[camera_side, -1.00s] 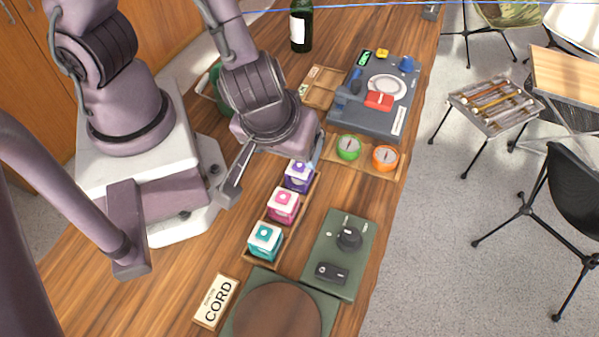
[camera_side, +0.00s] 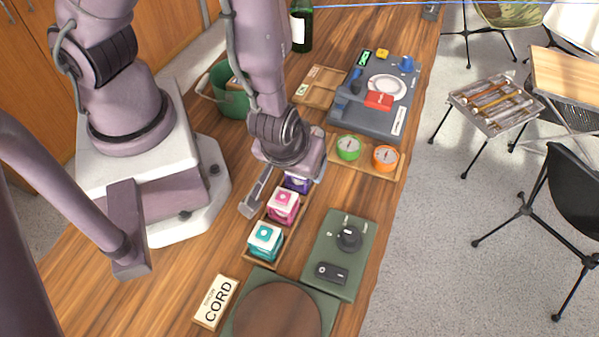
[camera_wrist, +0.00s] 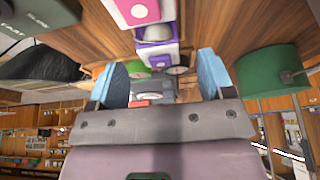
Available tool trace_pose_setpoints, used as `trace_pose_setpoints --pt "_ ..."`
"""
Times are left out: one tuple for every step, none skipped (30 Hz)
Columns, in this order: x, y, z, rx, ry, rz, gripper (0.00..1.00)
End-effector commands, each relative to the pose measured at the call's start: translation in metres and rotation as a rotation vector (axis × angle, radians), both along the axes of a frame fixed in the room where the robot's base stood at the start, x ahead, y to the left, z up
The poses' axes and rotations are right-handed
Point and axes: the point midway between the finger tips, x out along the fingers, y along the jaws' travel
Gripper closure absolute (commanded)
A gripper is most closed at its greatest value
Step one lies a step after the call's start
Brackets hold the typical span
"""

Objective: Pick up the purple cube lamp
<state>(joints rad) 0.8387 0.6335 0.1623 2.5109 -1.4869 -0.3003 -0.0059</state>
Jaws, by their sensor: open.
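The purple cube lamp (camera_side: 296,183) stands at the far end of a wooden tray, mostly hidden behind my gripper (camera_side: 288,186) in the side view. In the wrist view the purple cube lamp (camera_wrist: 158,51) shows purple and white, ahead of the gap between the fingers. My gripper (camera_wrist: 161,78) is open, with one blue-padded finger on each side of that gap, and nothing is held. The side view shows one finger left of the lamp, low near the tray; the other is mostly hidden. I cannot tell whether either finger touches the lamp.
A pink cube lamp (camera_side: 283,206) and a teal cube lamp (camera_side: 265,241) share the tray (camera_side: 261,262). Two compasses (camera_side: 348,148) sit on a board beyond. A green bucket (camera_side: 229,99) stands behind my gripper. A green panel (camera_side: 337,262) lies to the right.

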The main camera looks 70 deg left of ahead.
Motion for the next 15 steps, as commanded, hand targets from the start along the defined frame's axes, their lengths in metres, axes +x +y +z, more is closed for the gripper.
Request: trace_pose_setpoints --pt "0.001 0.002 -0.005 0.003 0.003 0.002 0.26" --pt "0.002 0.003 -0.008 0.003 0.004 0.002 0.26" --pt "0.002 0.004 -0.011 0.000 0.004 0.003 0.26" --pt "0.003 0.004 -0.014 -0.002 0.005 0.003 0.26" --pt "0.004 0.006 -0.018 0.001 0.005 0.004 0.26" --pt "0.006 0.008 -0.022 0.002 0.005 0.004 0.26" --pt "0.007 0.009 -0.025 0.002 0.005 0.004 0.26" --pt "0.007 0.009 -0.028 0.002 0.004 0.005 0.26" --pt "0.008 0.010 -0.031 0.001 0.004 0.004 0.26" --pt "0.009 0.010 -0.033 0.000 0.003 0.003 0.26" --pt "0.009 0.010 -0.034 -0.001 0.003 0.003 0.26" --pt "0.010 0.010 -0.036 -0.003 0.002 0.002 0.26" --pt "0.010 0.010 -0.036 -0.004 0.002 0.001 0.26" --pt "0.010 0.010 -0.037 -0.004 0.002 0.001 0.26" --pt "0.010 0.010 -0.037 -0.005 0.001 0.001 0.26"
